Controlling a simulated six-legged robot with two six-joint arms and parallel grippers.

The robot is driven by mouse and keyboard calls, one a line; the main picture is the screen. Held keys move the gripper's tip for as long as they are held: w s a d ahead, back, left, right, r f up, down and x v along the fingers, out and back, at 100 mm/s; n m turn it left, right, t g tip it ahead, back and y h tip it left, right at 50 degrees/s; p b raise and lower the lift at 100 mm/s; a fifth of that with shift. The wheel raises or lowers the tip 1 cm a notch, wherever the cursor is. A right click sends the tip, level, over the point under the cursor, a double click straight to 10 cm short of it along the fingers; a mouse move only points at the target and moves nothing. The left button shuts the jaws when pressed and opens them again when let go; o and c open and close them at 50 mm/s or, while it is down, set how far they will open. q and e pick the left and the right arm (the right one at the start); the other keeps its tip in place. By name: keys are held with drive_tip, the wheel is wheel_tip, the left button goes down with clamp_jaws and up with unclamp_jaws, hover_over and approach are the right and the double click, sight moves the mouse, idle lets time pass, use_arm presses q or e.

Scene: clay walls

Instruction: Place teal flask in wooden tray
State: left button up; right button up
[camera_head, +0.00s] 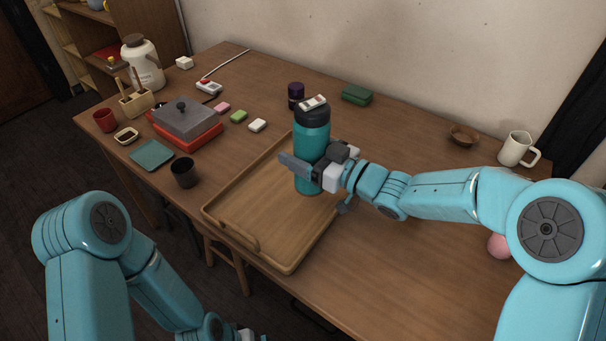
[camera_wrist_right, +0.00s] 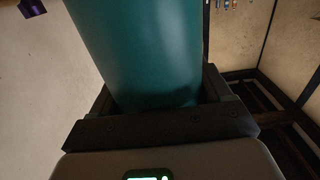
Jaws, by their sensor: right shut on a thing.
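The teal flask (camera_head: 312,142) has a dark lid and is upright over the right part of the wooden tray (camera_head: 240,196). I cannot tell whether its base touches the tray floor. My right gripper (camera_head: 312,174) is shut around the flask's lower body from the right. In the right wrist view the flask (camera_wrist_right: 140,50) fills the space between the jaws. My left gripper (camera_head: 246,335) only just shows at the bottom edge of the head view, and its jaws are not clear.
Left of the tray are a black cup (camera_head: 184,173), a teal square (camera_head: 152,155) and a grey-lidded red dish (camera_head: 187,122). A white mug (camera_head: 517,149) stands at the right.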

drive_tip(key=shift+f+b, duration=0.4)
drive_tip(key=shift+f, duration=2.45)
drive_tip(key=shift+f, duration=0.2)
drive_tip(key=o, duration=1.3)
drive_tip(key=shift+o, duration=0.2)
drive_tip(key=shift+r, duration=0.25)
drive_tip(key=v, duration=1.2)
drive_tip(key=shift+s+f, duration=0.1)
drive_tip(key=shift+f, duration=0.05)
